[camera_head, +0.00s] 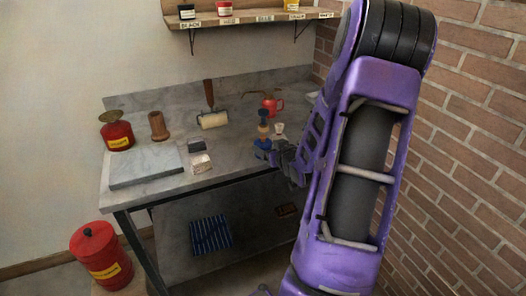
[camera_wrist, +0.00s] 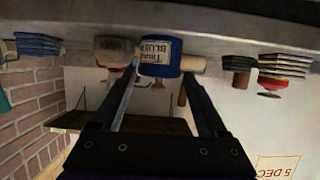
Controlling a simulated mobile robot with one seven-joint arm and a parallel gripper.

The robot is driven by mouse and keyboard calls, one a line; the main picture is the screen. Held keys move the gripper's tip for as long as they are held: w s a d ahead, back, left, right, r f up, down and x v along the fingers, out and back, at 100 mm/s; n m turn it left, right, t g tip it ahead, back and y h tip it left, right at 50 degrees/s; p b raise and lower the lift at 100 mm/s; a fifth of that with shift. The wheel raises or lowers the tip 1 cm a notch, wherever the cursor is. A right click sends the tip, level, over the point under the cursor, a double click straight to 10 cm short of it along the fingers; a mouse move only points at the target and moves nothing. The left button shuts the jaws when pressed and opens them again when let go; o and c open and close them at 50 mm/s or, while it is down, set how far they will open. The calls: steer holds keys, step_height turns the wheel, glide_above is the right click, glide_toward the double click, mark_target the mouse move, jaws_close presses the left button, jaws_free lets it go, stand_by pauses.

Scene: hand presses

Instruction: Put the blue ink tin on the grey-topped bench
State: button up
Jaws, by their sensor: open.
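The blue ink tin (camera_head: 262,146) stands on the stone-grey bench top (camera_head: 232,166), near its right front part. In the wrist view, which is upside down, the blue tin (camera_wrist: 160,52) shows its pale label between the fingertips. My gripper (camera_head: 275,157) is low over the bench at the tin's right side in the head view. In the wrist view my gripper (camera_wrist: 162,70) has its fingers spread about the tin's width. I cannot tell whether they touch it.
A pale tin (camera_wrist: 113,48) stands close beside the blue one in the wrist view. The bench also holds a stone slab (camera_head: 146,167), a red can (camera_head: 117,135), a roller (camera_head: 212,119) and a red oil can (camera_head: 271,105). A labelled wall shelf (camera_head: 250,18) holds several tins. The brick wall (camera_head: 470,150) is at right.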

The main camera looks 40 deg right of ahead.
mark_target(265, 144)
steer(key=x, duration=0.4)
steer(key=shift+w+r, duration=0.1)
jaws_close()
